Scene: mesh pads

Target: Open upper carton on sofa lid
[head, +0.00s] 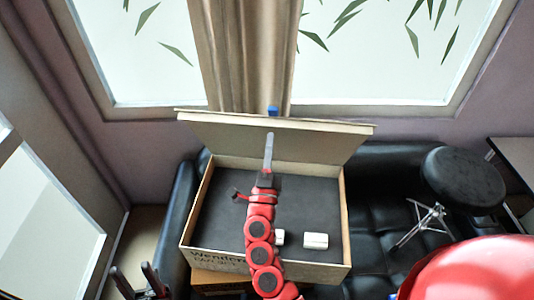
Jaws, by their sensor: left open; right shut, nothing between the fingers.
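The upper carton (213,258) stands on the black sofa, with printed lettering on its front. Its lid (310,143) is raised at the back edge, standing up and leaning away, with its inner face showing. My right gripper (270,136) reaches over the carton, shut and empty, its tip in front of the lid's inner face. I cannot tell whether it touches the lid. My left gripper (135,271) is at the lower left, open and empty, away from the carton. My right arm hides part of the carton's inside.
White blocks (316,241) lie in the carton on its dark floor. A brown box (212,277) shows below it. The sofa (378,215) extends right, with a black round stool (463,177) nearby. A window and curtain (250,55) are behind.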

